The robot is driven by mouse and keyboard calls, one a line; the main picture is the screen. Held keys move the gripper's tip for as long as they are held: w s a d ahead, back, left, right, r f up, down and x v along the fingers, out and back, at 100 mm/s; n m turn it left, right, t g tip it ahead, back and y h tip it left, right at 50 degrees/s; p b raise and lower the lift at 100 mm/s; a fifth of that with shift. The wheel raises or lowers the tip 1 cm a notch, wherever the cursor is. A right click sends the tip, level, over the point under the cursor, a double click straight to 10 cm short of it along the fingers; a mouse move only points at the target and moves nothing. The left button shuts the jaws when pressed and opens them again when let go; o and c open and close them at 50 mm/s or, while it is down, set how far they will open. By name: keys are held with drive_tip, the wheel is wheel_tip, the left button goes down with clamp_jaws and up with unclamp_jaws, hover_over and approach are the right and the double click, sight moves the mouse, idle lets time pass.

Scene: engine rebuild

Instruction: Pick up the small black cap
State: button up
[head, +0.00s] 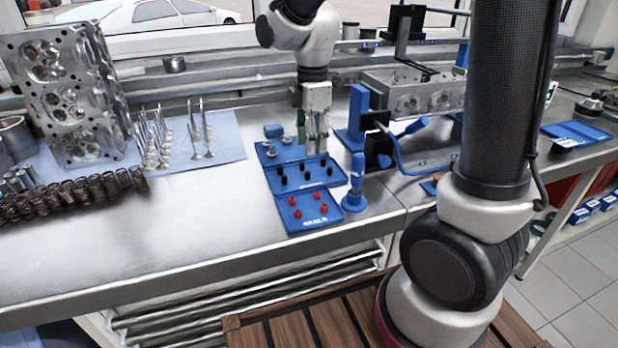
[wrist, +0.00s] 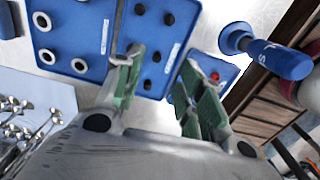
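Several small black caps (head: 305,178) stand in the middle blue tray (head: 294,189) on the steel bench. Which cap is meant cannot be told. My gripper (head: 314,150) points down over the back part of the middle tray. In the wrist view its two green-padded fingers (wrist: 160,62) are apart with nothing held. Its exact height above the caps is hard to judge.
A tray of red caps (head: 308,212) lies in front, and a tray with grey rings (head: 272,153) lies behind. A blue-handled tool (head: 356,180) stands close on the right. Valves (head: 195,135) and springs (head: 85,188) are on the left. The front left bench is clear.

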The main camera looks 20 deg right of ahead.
sight(307, 172)
drive_tip(key=shift+n, duration=0.3)
drive_tip(key=f, duration=0.5)
drive_tip(key=a+f, duration=0.1)
drive_tip(key=f, duration=0.2)
drive_tip(key=shift+w+f, duration=0.2)
drive_tip(key=shift+f, duration=0.05)
drive_tip(key=shift+c, duration=0.2)
clamp_jaws()
